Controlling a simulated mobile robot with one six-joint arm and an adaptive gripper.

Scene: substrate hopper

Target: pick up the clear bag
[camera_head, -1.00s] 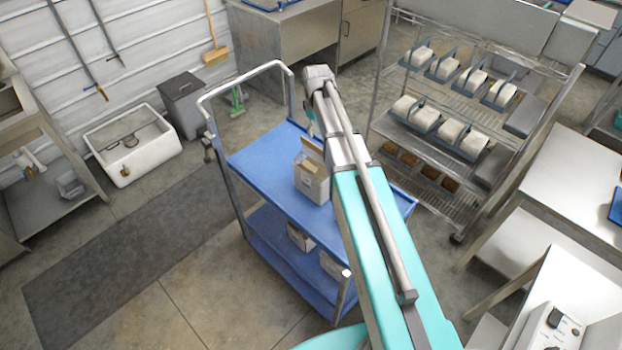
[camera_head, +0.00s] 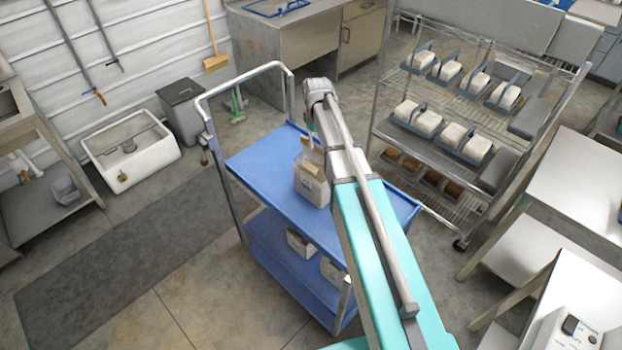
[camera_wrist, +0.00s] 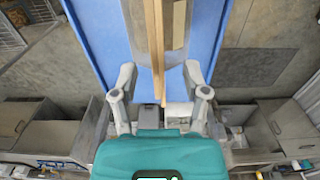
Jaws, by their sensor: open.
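My gripper (camera_wrist: 160,72) is open, with one finger on each side and nothing held.
Smaller boxes (camera_head: 300,243) sit on the cart's lower shelf. A wire rack (camera_head: 440,85) with several white bags (camera_head: 451,134) in holders stands right of the cart. A white sink (camera_head: 131,150) and grey bin (camera_head: 182,108) are at left.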

